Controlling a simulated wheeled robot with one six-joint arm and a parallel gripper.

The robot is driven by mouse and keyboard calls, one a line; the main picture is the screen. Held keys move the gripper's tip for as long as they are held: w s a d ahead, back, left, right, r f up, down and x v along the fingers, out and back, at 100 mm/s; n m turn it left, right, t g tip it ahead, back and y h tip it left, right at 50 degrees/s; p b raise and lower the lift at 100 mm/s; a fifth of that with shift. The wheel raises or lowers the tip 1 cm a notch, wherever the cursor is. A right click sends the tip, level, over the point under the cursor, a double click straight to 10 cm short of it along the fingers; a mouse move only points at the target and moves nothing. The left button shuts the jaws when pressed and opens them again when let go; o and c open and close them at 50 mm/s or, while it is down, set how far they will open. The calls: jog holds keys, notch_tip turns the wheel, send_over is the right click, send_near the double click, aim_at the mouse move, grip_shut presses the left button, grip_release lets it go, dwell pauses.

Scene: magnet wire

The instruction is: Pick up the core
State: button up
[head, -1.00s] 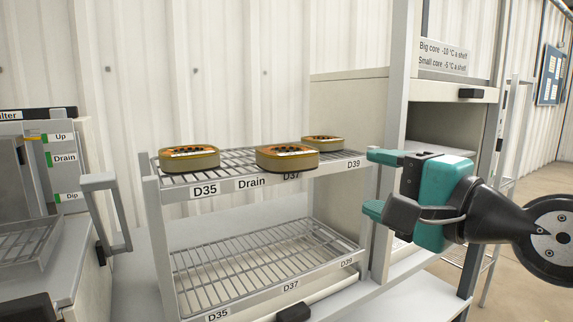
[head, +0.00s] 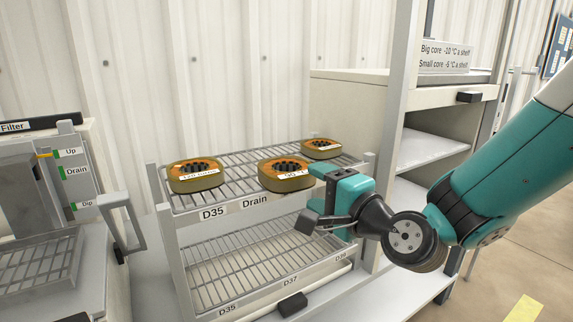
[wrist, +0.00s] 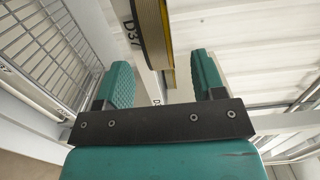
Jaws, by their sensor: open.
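Three orange-topped, olive-sided cores with dark ringed centres lie on the upper wire shelf of the drain rack (head: 227,200). They are the left core (head: 195,176), the middle core (head: 285,182) at the front, and the far right core (head: 321,149). My gripper (head: 314,196) is open and empty at the rack's front, just right of and below the middle core. In the wrist view, a core's side (wrist: 151,32) shows beside the D37 label, beyond and between the spread fingers (wrist: 163,80). It is not between the fingertips.
The rack's lower wire shelf (head: 255,265) is empty. A filter station (head: 35,180) with a handle stands at the left. A cabinet with shelves (head: 430,150) stands at the right, behind a grey post (head: 395,120) close to my arm.

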aim_at(306, 181)
jog(key=p+x, duration=0.2)
jog(key=x, duration=0.2)
jog(key=shift+s+a, duration=0.1)
jog(key=shift+w+a+f, duration=0.15)
jog(key=shift+w+a, duration=0.15)
jog(key=shift+w, duration=0.1)
grip_shut()
